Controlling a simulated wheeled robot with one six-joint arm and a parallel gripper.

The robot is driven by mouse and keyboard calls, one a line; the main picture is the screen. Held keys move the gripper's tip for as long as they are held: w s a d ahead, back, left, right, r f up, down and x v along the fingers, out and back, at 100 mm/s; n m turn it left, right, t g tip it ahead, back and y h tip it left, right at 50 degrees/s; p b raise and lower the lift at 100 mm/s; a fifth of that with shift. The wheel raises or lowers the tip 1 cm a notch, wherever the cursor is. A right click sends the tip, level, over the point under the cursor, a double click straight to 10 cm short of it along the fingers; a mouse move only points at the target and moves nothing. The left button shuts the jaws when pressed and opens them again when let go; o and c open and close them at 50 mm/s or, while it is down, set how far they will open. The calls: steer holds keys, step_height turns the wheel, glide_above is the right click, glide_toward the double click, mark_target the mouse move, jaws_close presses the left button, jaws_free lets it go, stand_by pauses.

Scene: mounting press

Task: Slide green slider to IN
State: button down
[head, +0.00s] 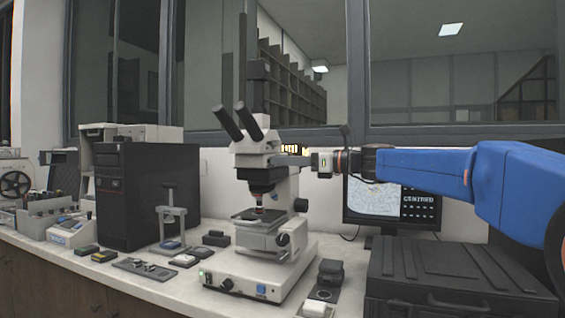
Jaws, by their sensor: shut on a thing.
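The microscope (262,185) stands in the middle of the bench, with its eyepieces pointing up and left. My gripper (308,152) reaches in from the right at the height of the microscope's head, behind or beside its right side. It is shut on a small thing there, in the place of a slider. The jaws and the microscope head mostly hide that thing, and I cannot make out its green colour or how far in it sits. A small yellowish patch shows by the jaws.
A small press stand (172,218) and a black computer tower (147,195) are to the left. A monitor (395,207) is behind my arm. A black case (450,275) fills the right front. Small blocks and trays lie around the microscope base.

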steer(key=shift+w+d, duration=0.2)
steer(key=shift+w, duration=0.3)
steer(key=shift+w+d, duration=0.2)
steer(key=shift+w, duration=0.25)
steer(key=c, duration=1.7)
jaws_free()
steer(key=shift+w, duration=0.1)
steer(key=v, duration=1.7)
steer(key=shift+d, duration=0.2)
